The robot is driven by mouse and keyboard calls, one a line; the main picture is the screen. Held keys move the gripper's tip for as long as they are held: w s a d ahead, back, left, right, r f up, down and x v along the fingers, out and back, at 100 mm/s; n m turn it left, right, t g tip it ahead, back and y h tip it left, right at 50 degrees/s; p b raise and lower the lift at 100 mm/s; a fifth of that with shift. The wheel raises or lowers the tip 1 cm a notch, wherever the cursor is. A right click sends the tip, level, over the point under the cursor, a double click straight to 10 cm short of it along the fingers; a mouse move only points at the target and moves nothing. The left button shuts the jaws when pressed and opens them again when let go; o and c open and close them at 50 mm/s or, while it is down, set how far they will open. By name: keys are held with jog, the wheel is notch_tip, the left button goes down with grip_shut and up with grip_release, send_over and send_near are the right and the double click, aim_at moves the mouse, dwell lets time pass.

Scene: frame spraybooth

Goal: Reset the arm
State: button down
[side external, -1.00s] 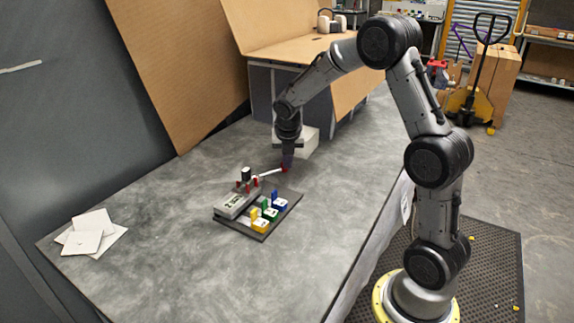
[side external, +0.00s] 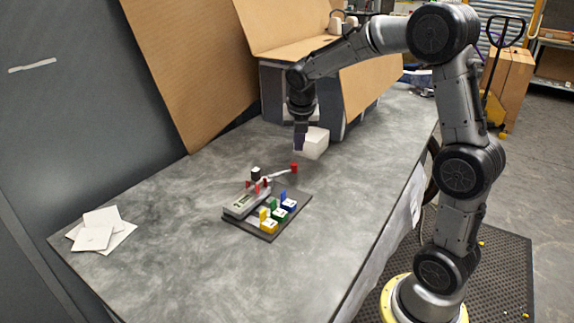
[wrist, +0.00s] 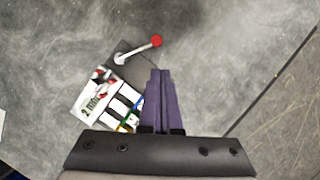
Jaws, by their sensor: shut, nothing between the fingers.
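My gripper (side external: 299,143) is shut and empty, above the table behind the small device. In the wrist view its purple fingers (wrist: 160,85) lie close together.
A white box (side external: 314,145) stands on the grey table (side external: 180,230) close beside my gripper. White sheets (side external: 100,230) lie at the left. Cardboard panels (side external: 190,70) and a cardboard-topped bench (side external: 300,48) rise behind. The table front is clear.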

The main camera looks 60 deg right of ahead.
jog(key=s+a+r+m+t, duration=0.3)
jog(key=s+a+r+m, duration=0.1)
jog(key=s+a+r, duration=0.55)
jog(key=s+a+f+m+y, duration=0.1)
jog(key=s+a+f+m, duration=0.1)
jog(key=s+a+m, duration=0.2)
jog(key=s+a+f+m+y, duration=0.2)
jog(key=s+m, duration=0.8)
jog(key=m, duration=0.6)
jog(key=shift+s+a+f+m+y, duration=0.3)
jog(key=shift+a+f, duration=0.3)
jog(key=shift+a, duration=0.45)
